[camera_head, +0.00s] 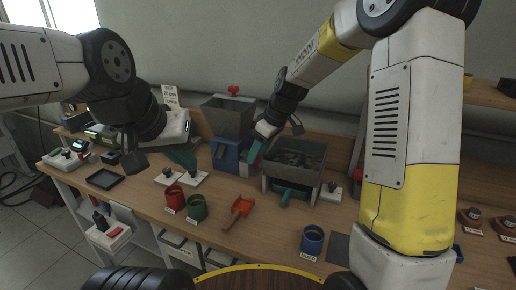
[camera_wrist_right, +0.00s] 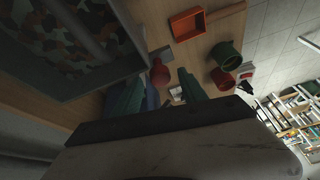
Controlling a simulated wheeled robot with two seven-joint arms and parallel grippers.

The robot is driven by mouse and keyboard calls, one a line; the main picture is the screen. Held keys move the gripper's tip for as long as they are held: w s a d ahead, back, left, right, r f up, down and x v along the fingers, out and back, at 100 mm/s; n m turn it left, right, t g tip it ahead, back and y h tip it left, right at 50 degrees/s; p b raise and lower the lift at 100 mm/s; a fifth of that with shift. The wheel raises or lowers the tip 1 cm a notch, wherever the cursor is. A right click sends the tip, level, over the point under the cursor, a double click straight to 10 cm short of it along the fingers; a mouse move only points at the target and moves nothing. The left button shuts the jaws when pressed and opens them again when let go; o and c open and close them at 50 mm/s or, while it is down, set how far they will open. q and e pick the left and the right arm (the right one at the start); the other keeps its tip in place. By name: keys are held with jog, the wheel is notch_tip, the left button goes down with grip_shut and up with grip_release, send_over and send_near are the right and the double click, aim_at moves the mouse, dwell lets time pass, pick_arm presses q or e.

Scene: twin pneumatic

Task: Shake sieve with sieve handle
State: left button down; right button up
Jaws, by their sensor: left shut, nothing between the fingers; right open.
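The sieve (camera_head: 296,154) is a grey box holding dark lumps, on a stand at the middle right of the bench. In the right wrist view the sieve (camera_wrist_right: 72,78) fills the upper left, with mottled pieces inside. A red rounded knob (camera_wrist_right: 159,74) beside the sieve shows between my right fingers; I cannot tell whether it is the sieve handle. My right gripper (camera_wrist_right: 161,92) is open near the sieve's left side; it also shows in the head view (camera_head: 255,150). My left gripper (camera_head: 187,160) is shut and empty, left of the blue machine.
A blue machine with a grey hopper (camera_head: 228,118) stands left of the sieve. A green tray (camera_head: 288,190) sits below the sieve. Red (camera_head: 175,197), green (camera_head: 197,208) and blue (camera_head: 313,239) mugs and an orange scoop (camera_head: 241,206) stand in front.

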jog(key=v, duration=0.7)
jog(key=shift+r, duration=0.15)
